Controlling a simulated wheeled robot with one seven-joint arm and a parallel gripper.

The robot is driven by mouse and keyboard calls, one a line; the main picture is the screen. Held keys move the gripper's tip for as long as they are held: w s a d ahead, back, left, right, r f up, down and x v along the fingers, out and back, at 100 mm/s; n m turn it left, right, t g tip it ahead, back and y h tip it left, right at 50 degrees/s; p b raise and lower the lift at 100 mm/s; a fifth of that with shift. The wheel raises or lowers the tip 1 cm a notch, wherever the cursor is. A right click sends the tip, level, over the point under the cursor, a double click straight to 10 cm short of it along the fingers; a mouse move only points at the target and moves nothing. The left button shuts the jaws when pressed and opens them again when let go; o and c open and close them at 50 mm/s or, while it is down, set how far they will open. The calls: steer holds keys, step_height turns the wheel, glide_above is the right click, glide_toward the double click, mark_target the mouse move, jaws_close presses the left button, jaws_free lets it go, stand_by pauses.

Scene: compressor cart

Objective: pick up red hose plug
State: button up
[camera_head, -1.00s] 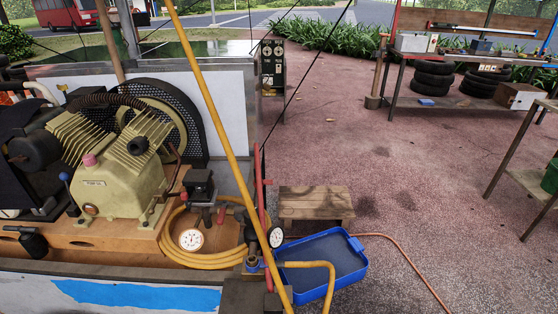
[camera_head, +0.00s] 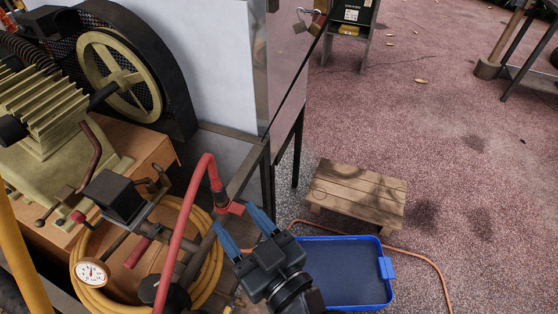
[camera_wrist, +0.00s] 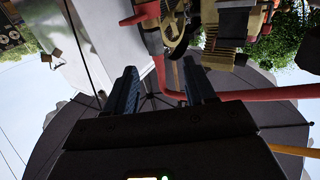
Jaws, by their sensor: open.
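A red hose (camera_head: 186,222) arches up over the cart in the head view and bends down to a red fitting, which looks like the hose plug (camera_head: 224,201), above the cart's near right corner. My gripper (camera_head: 240,220) has two blue fingers, spread apart, with the tips just below and to the right of this fitting. In the wrist view, my open fingers (camera_wrist: 160,72) stand either side of a red tube (camera_wrist: 159,66), which bends away to the right.
The compressor (camera_head: 50,125), a coiled yellow hose (camera_head: 210,262) and a round gauge (camera_head: 92,272) crowd the left. A yellow pole (camera_head: 15,250) stands at the left edge. A blue tray (camera_head: 388,268) and a wooden stool (camera_head: 360,190) are to the right, with open ground beyond.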

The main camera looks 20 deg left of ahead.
mark_target(222, 194)
steer(key=shift+w+a+r+p, duration=0.2)
steer(key=shift+w+a, duration=0.2)
steer(key=shift+w, duration=0.2)
steer(key=shift+w+a+r+p, duration=0.15)
steer(key=shift+w+a, duration=0.25)
steer(key=shift+w, duration=0.2)
steer(key=shift+f+p+x, duration=0.2)
steer(key=shift+x, duration=0.85)
steer(key=shift+f+p+x, duration=0.15)
steer(key=shift+p+x, duration=0.1)
steer(key=shift+x, duration=0.8)
steer(key=shift+f+p+x, duration=0.2)
steer(key=shift+x, duration=0.85)
steer(key=shift+s+a, duration=0.1)
steer(key=shift+s, duration=0.05)
steer(key=c, duration=1)
steer(key=shift+r, duration=0.1)
